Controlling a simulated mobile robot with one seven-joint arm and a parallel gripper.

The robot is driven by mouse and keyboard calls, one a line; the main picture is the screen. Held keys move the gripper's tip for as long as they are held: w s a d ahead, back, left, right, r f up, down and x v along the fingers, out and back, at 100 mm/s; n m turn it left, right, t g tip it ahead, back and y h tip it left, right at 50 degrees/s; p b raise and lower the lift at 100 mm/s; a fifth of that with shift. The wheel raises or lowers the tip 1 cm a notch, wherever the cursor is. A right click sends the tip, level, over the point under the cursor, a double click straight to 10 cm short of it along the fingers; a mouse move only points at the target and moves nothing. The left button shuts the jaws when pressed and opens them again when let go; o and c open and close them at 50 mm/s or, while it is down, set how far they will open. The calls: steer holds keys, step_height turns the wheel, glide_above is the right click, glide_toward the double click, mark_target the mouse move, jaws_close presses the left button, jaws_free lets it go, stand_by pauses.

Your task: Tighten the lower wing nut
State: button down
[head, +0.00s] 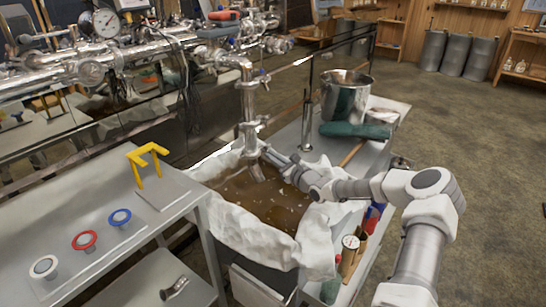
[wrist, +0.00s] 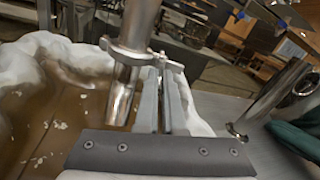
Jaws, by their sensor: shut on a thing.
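A steel pipe (head: 249,100) hangs vertically over the cloth-lined pan, with clamps along it. In the wrist view the lower clamp (wrist: 126,55) rings the pipe just above its short spout (wrist: 122,98). The lower wing nut is at this clamp's right side, mostly hidden by my fingertips. My gripper (wrist: 163,72) has its two fingers close together there, shut on the wing nut. In the head view my gripper (head: 269,152) reaches in from the right to the pipe's lower end. The nut itself is too small to make out there.
The pan's white cloth (head: 240,229) surrounds brown liquid (head: 262,200) below. A steel bucket (head: 345,97) and a green cloth (head: 355,130) are on the right bench. The left cart holds a yellow stand (head: 148,160) and ringed caps, including a red one (head: 84,240).

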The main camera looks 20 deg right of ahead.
steer(key=shift+m, duration=0.8)
steer(key=shift+a, duration=0.1)
steer(key=c, duration=1)
jaws_free()
steer(key=p+v, duration=0.3)
steer(key=v, duration=1.4)
steer(key=shift+s, duration=0.15)
